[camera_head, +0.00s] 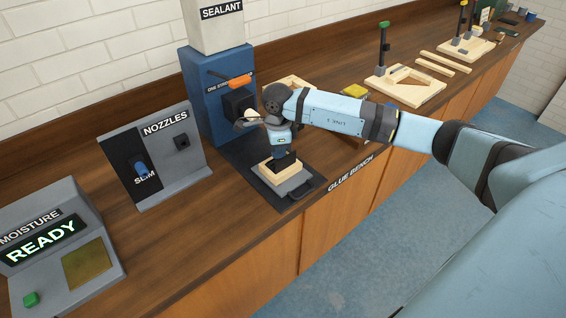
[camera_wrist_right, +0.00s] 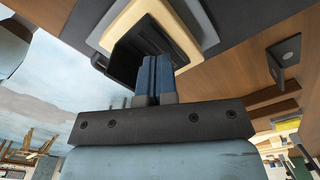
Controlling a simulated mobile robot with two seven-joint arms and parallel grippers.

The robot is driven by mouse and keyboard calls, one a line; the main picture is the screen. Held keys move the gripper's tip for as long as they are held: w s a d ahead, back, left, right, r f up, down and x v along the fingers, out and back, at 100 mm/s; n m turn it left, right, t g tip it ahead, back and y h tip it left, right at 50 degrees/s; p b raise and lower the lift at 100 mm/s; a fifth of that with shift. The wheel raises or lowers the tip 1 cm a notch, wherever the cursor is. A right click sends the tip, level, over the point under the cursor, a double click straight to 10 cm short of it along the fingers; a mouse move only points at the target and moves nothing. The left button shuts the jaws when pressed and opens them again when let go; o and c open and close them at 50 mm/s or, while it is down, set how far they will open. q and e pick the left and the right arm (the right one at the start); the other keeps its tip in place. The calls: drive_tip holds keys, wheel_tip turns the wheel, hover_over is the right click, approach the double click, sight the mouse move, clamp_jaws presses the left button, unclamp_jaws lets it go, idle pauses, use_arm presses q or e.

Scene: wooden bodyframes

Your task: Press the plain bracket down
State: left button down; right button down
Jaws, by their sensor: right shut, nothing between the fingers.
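A plain black bracket (camera_head: 284,163) sits on a pale wooden block (camera_head: 291,178) on the dark tray (camera_head: 309,193) in front of the sealant machine. My right gripper (camera_head: 281,153) points down at the bracket from above, its fingers shut and empty. In the right wrist view the blue fingers (camera_wrist_right: 152,78) are together against or just in front of the black bracket (camera_wrist_right: 127,62), with the pale block (camera_wrist_right: 118,32) behind it. Whether the fingertips touch the bracket is hard to tell. My left gripper is not in view.
The blue sealant machine (camera_head: 199,91) stands close behind the gripper, with an orange part (camera_head: 240,81). The nozzles box (camera_head: 180,178) and moisture box (camera_head: 95,265) stand to the left. Wooden frames (camera_head: 425,96), a yellow piece (camera_head: 355,91) and loose strips (camera_head: 440,63) lie to the right.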

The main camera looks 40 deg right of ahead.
drive_tip(key=shift+f+b, duration=0.75)
drive_tip(key=shift+f, duration=0.3)
drive_tip(key=shift+s+f, duration=0.15)
drive_tip(key=shift+f, duration=0.05)
idle(0.8)
drive_tip(key=shift+r, duration=0.1)
drive_tip(key=shift+r+p, duration=0.45)
drive_tip(key=shift+r, duration=0.4)
drive_tip(key=shift+r+p, duration=1.2)
drive_tip(key=shift+r, duration=1.5)
